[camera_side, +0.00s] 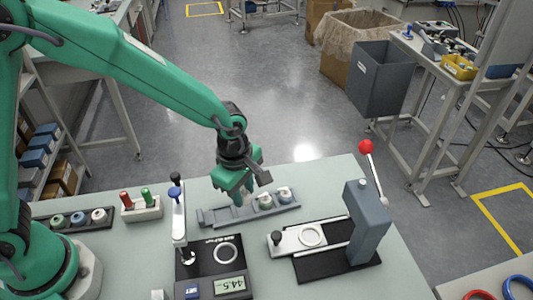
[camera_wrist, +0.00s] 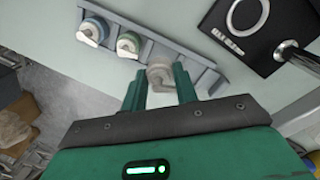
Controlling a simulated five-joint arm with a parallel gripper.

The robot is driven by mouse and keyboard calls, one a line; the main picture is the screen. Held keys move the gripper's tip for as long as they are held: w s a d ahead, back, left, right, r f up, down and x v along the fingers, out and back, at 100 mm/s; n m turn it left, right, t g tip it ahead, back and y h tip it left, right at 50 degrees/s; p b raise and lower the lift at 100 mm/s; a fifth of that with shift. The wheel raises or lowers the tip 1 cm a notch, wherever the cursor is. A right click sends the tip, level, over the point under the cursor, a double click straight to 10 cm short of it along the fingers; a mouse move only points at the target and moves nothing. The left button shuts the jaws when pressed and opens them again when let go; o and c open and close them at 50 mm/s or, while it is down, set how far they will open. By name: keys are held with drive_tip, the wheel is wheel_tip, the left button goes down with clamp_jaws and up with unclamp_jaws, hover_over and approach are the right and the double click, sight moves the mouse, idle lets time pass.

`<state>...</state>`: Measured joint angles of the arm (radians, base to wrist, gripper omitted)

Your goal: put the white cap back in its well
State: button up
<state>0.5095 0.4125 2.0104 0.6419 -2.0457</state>
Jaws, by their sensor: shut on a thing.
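The white cap (camera_wrist: 159,72) sits between my gripper's two fingers, and my gripper (camera_wrist: 160,84) is shut on it. In the side view my gripper (camera_side: 234,197) points down over the grey rack (camera_side: 217,216), and the white cap is hidden there. The rack also shows in the wrist view (camera_wrist: 189,62), running diagonally behind the white cap. A blue-ringed cap (camera_wrist: 93,30) and a green-ringed cap (camera_wrist: 129,44) sit in the rack beside it. I cannot tell whether the white cap is seated in a well or just above one.
A lever press (camera_side: 367,222) with a red knob stands to the right. A black scale (camera_side: 212,262) with a display is in front. A small stand (camera_side: 142,209) with red and green items and a tray (camera_side: 67,231) of ring-shaped parts are to the left.

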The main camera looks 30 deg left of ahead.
drive_tip(key=shift+f, duration=1.15)
drive_tip(key=shift+f, duration=0.7)
idle(1.0)
drive_tip(key=o, duration=0.7)
drive_tip(key=shift+o, duration=0.2)
drive_tip(key=shift+r, duration=0.1)
drive_tip(key=shift+r, duration=3.4)
drive_tip(key=shift+a, duration=0.1)
